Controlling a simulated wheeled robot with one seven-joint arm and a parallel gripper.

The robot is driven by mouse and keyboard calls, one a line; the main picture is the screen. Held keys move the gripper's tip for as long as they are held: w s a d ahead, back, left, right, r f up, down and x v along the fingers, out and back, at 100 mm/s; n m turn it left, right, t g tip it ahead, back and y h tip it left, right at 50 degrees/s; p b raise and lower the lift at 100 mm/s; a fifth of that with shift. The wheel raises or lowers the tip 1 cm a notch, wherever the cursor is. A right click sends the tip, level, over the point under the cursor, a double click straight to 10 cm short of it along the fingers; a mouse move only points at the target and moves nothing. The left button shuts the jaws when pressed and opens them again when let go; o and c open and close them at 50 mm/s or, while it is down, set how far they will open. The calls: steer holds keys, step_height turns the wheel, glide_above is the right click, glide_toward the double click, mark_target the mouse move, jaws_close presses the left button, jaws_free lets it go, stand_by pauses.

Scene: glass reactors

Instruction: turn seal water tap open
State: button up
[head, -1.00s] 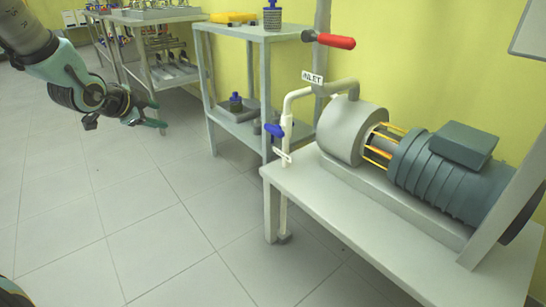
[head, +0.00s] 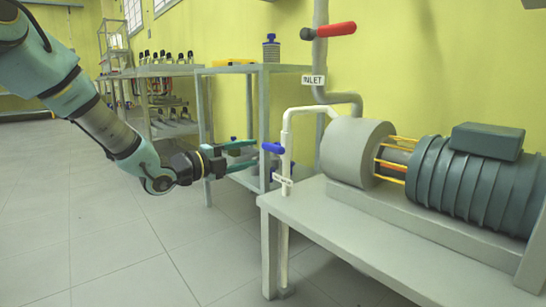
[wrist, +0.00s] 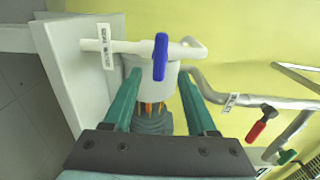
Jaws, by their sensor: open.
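The seal water tap is a small blue handle (head: 273,148) on a thin white pipe (head: 286,190) at the left end of the pump bench. It also shows in the wrist view as a blue lever (wrist: 160,57) lying across the white pipe, beside a "SEAL WATER" label (wrist: 105,46). My gripper (head: 243,153) is open, with its two teal fingers pointing at the blue handle from the left. In the wrist view the handle lies beyond and between the fingertips (wrist: 158,78). I see a gap between fingers and handle; contact does not show.
The grey pump and motor (head: 465,180) rest on a pale bench (head: 340,225). A red-handled valve (head: 335,30) sits above on the pipe labelled INLET (head: 313,79). A grey shelf (head: 262,105) stands behind my gripper. Open floor (head: 110,250) lies to the left.

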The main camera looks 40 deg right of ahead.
mark_target(270, 150)
steer(key=d+b, duration=0.1)
steer(key=d, duration=0.2)
steer(key=d+b, duration=0.1)
steer(key=d, duration=0.3)
steer(key=shift+s+d+f, duration=0.1)
steer(key=shift+s+d, duration=0.1)
steer(key=shift+d+b, duration=0.4)
steer(key=shift+d, duration=0.3)
steer(key=shift+c, duration=0.2)
jaws_close()
